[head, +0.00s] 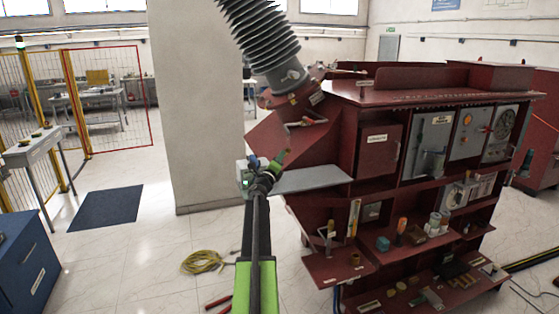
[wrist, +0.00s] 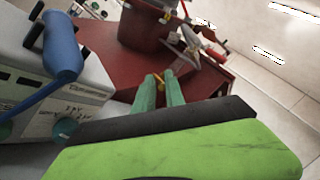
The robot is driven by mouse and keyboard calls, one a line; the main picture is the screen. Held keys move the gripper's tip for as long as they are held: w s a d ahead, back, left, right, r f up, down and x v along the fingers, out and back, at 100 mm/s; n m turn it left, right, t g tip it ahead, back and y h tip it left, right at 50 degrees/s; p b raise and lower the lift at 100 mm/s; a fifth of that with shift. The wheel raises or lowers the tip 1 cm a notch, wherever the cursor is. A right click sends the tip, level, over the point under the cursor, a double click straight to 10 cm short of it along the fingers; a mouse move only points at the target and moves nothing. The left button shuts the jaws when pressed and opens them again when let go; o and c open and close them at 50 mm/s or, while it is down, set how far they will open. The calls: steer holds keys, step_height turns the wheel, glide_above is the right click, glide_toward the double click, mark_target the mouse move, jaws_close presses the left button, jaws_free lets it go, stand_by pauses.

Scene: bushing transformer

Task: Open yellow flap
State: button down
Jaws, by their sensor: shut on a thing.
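In the wrist view my gripper (wrist: 158,88) has its two green fingers close together. A small yellow piece (wrist: 162,76) shows between the fingertips, and the gripper is shut on it. Most of this piece is hidden by the fingers, so its full shape and how far it is turned cannot be told. In the head view my gripper (head: 281,160) is at the left side of the dark red transformer cabinet (head: 330,150), near the grey shelf. The yellow piece cannot be made out there.
A grey shelf (head: 312,179) juts out from the cabinet beside my gripper. In the wrist view a grey box with a blue handle (wrist: 62,45) stands close on the left, and a dark red pot (wrist: 145,25) is ahead. A yellow cable coil (head: 203,262) lies on the floor.

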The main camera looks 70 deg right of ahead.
steer(key=m+g, duration=0.1)
steer(key=g, duration=0.1)
steer(key=w+m+g, duration=0.1)
steer(key=g, duration=0.2)
steer(key=shift+w+d+r+m+y, duration=0.1)
steer(key=shift+r+m+y, duration=0.05)
steer(key=shift+m+y, duration=0.2)
steer(key=c, duration=1.5)
jaws_free()
steer(key=shift+r, duration=0.1)
steer(key=b+v, duration=0.1)
steer(key=v, duration=0.4)
steer(key=b+v, duration=0.1)
steer(key=v, duration=0.5)
steer(key=b+v, duration=0.1)
steer(key=v, duration=0.5)
steer(key=shift+f+b, duration=0.35)
steer(key=shift+b, duration=0.05)
